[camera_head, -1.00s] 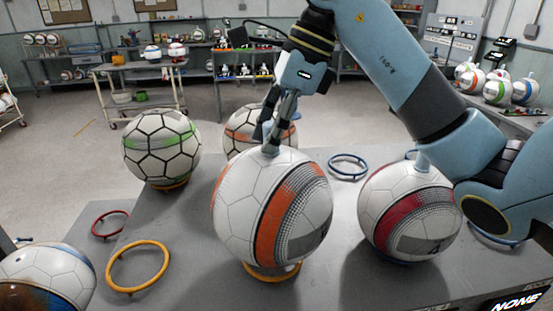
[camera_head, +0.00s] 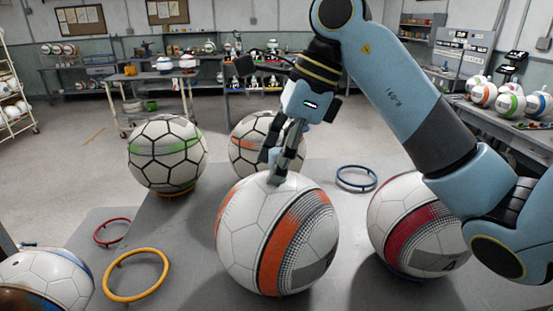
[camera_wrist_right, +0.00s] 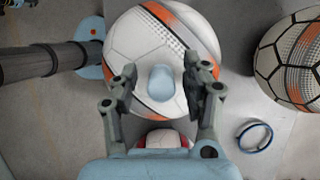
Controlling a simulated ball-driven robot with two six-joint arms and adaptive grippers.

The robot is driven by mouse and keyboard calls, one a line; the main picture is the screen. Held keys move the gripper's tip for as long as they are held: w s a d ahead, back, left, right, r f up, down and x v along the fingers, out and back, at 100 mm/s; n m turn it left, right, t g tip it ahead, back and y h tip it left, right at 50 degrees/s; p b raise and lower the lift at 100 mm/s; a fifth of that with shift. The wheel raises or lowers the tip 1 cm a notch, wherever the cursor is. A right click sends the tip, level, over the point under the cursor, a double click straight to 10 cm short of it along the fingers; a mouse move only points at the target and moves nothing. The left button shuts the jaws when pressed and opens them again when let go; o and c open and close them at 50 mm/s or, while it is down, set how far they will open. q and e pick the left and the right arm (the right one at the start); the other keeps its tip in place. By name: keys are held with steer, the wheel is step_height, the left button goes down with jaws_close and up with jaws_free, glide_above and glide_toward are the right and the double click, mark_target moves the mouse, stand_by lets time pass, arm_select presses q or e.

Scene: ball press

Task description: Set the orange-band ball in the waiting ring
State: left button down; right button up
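The large ball with an orange band (camera_head: 272,245) stands at the front middle of the table, a pale blue knob on top. In the right wrist view the ball (camera_wrist_right: 125,45) lies under my right gripper. The fingers of my right gripper (camera_head: 280,165) are at the knob (camera_wrist_right: 161,82), one on each side, with gaps showing; they look open. Empty rings on the table are red (camera_head: 112,232), yellow (camera_head: 136,275) and blue (camera_head: 357,178); I cannot tell which is the waiting ring. The ball's underside is hidden. My left gripper is out of view.
A red-band ball (camera_head: 415,232) stands close on the right. A green-marked ball (camera_head: 165,150) and a black-lined orange-marked ball (camera_head: 245,155) stand behind. A blue-marked ball (camera_head: 50,275) is at the front left. Bare table lies around the yellow ring.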

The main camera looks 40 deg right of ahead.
steer(key=shift+r+p, duration=0.35)
steer(key=shift+p, duration=0.05)
steer(key=p+v, duration=0.1)
steer(key=v, duration=1.1)
steer(key=shift+p, duration=0.3)
steer(key=shift+s+f, duration=0.1)
steer(key=shift+f, duration=0.05)
